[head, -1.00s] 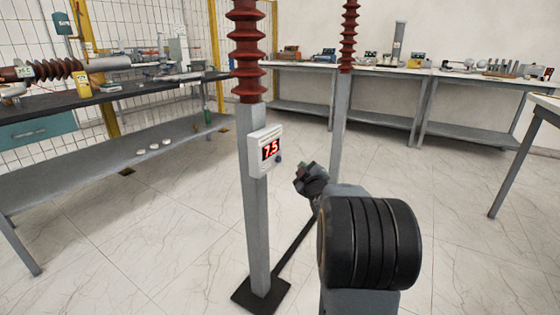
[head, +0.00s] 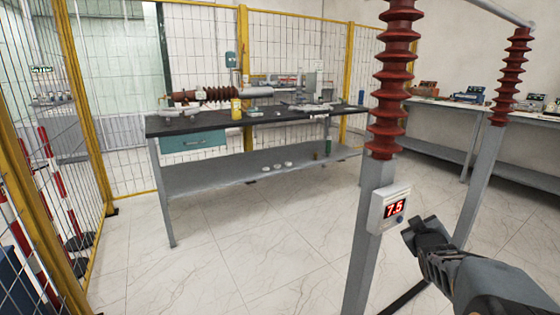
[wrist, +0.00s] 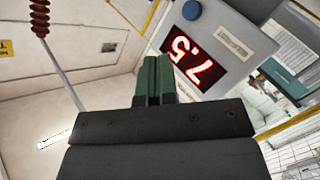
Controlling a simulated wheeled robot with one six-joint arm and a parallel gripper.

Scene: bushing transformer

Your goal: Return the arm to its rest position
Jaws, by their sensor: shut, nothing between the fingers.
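My gripper (head: 418,229) is in front of the grey post, just right of the display box (head: 390,208), which reads 7.5 in red digits. In the wrist view my gripper (wrist: 156,62) shows its two green fingers side by side, shut with nothing between them. The display box (wrist: 214,45) appears upside down there, behind and to the right of the fingers. I cannot tell whether the fingers touch it. My arm reaches in from the lower right of the head view.
Red ribbed insulators (head: 392,80) top the grey posts (head: 365,260). A black-topped workbench (head: 215,120) stands at the middle left. Yellow-framed mesh fencing (head: 75,100) runs along the left. The tiled floor (head: 250,250) between bench and post is clear.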

